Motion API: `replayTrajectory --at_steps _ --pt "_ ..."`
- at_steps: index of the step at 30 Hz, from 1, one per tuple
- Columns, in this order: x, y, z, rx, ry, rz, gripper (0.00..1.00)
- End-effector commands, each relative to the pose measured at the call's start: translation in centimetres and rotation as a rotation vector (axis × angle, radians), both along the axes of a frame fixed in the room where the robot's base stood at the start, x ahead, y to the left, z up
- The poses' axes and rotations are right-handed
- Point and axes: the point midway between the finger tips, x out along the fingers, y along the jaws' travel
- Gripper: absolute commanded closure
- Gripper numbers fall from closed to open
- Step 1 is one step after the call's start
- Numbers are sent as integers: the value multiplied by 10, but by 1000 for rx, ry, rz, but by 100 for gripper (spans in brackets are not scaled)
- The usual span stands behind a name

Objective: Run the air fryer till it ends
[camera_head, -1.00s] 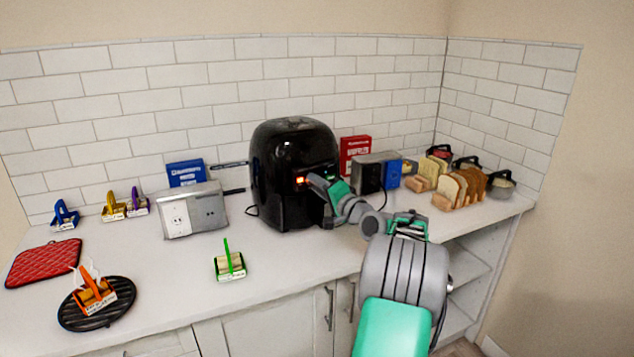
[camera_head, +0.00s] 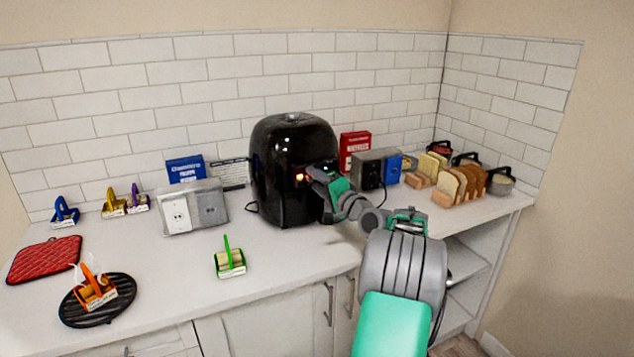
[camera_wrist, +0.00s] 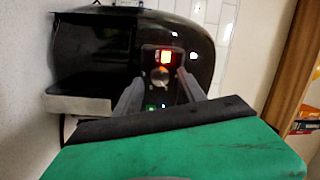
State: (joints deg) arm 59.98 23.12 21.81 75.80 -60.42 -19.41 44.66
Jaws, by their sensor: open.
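The black air fryer (camera_head: 285,160) stands on the counter against the tiled wall. Its front carries a lit orange-red display, which also shows on the air fryer (camera_wrist: 195,50) in the wrist view. Below the display is a round grey knob (camera_wrist: 160,76), with a small green light lower down. My gripper (camera_wrist: 160,88) is open, its two fingers pointing at the panel, one on each side of the knob. Whether the fingers touch the knob I cannot tell. In the head view my gripper (camera_head: 318,174) is at the fryer's front and hides part of it.
A grey outlet box (camera_head: 195,208) stands left of the fryer and another outlet box (camera_head: 370,168) right of it. Bread racks (camera_head: 465,185) are at the right. A green-handled holder (camera_head: 230,262), red mat (camera_head: 45,258) and black trivet (camera_head: 125,292) lie on the counter, with bare surface between.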

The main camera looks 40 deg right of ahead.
Motion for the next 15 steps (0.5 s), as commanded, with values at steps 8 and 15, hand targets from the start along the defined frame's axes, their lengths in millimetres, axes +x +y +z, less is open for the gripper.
replayTrajectory --at_steps 8,15 --pt "-19 0 -2 1 0 -3 52" --pt "-67 4 -5 0 1 -3 52"
